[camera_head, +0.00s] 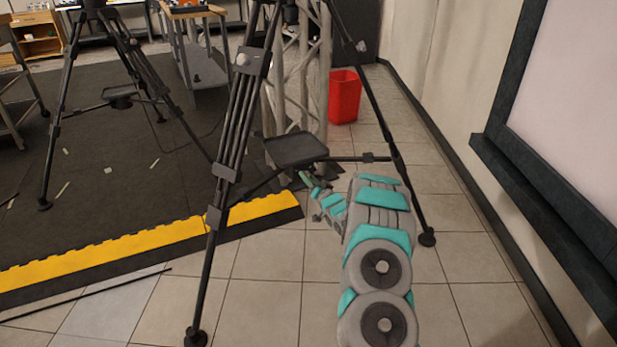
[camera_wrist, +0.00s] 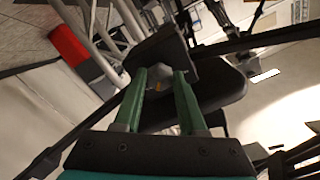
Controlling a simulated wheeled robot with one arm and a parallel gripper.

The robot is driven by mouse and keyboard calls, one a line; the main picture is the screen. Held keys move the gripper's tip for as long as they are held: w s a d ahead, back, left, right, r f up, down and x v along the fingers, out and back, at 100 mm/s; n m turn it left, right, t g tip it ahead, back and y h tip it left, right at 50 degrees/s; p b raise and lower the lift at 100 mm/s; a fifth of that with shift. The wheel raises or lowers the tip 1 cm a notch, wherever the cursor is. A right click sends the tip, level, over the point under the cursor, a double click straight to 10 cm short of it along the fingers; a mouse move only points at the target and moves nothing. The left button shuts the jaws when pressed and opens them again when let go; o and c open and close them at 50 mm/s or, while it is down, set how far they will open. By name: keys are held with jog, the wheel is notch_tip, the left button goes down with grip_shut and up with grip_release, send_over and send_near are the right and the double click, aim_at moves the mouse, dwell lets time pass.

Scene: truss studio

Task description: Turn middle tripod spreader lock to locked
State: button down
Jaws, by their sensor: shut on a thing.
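A black tripod (camera_head: 236,120) stands in front of me. Its spreader has a dark tray (camera_head: 296,148) at the hub between the legs, and the tray also shows in the wrist view (camera_wrist: 222,88). My gripper (camera_head: 305,178) reaches in low beside the tray's front edge. In the wrist view my gripper (camera_wrist: 160,76) has its two green fingers on either side of a small grey knob (camera_wrist: 158,72), the spreader lock, and is shut on it. A small yellow-orange mark shows between the fingers. The fingers partly hide the knob, and I cannot read its lock position.
A second tripod (camera_head: 120,92) stands on the dark mat at left. A pale truss column (camera_head: 308,70) rises behind the near tripod. A red bin (camera_head: 344,96) stands behind it on the tiles. A yellow mat edge (camera_head: 150,240) lies at left. A wall panel is at right.

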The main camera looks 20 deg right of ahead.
jog(key=shift+f+m, duration=0.1)
jog(key=shift+m, duration=0.3)
jog(key=shift+c, duration=2.3)
grip_release()
jog(key=shift+s, duration=0.1)
jog(key=s, duration=0.7)
jog(key=shift+s+d, duration=0.2)
jog(key=shift+s, duration=0.15)
